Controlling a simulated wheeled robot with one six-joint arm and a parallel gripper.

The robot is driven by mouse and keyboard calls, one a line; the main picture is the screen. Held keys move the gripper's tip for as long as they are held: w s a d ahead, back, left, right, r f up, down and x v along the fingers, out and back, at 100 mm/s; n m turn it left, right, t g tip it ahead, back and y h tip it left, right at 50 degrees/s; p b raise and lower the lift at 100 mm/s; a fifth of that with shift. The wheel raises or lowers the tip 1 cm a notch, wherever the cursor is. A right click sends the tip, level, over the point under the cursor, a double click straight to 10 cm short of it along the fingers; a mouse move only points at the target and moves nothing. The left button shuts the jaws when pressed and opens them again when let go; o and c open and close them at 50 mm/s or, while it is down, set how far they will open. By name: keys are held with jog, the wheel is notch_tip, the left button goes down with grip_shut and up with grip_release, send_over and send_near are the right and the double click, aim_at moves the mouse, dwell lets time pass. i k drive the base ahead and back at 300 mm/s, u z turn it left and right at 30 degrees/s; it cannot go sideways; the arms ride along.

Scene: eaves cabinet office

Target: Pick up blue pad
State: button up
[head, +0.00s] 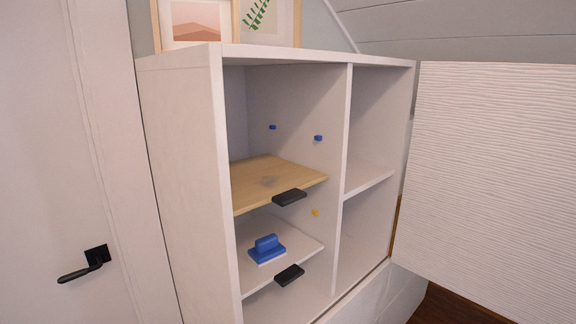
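The blue pad (267,248) sits on the lower white shelf (308,247) in the left compartment of the open white cabinet. It has a flat base and a raised rounded blue part on top, with a thin pale layer showing under its front edge.
The cabinet door (495,180) stands open at right. A divider (342,150) bounds the compartment. Small blue and yellow pegs show inside. Framed pictures (197,22) stand on top.

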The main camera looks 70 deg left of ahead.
aim_at(268, 250)
jog(key=u, duration=2.35)
jog(key=k, duration=1.15)
jog(key=z, duration=0.85)
jog(key=i, duration=1.25)
jog(key=u, duration=0.8)
jog(key=i, duration=0.4)
jog(key=u, duration=0.45)
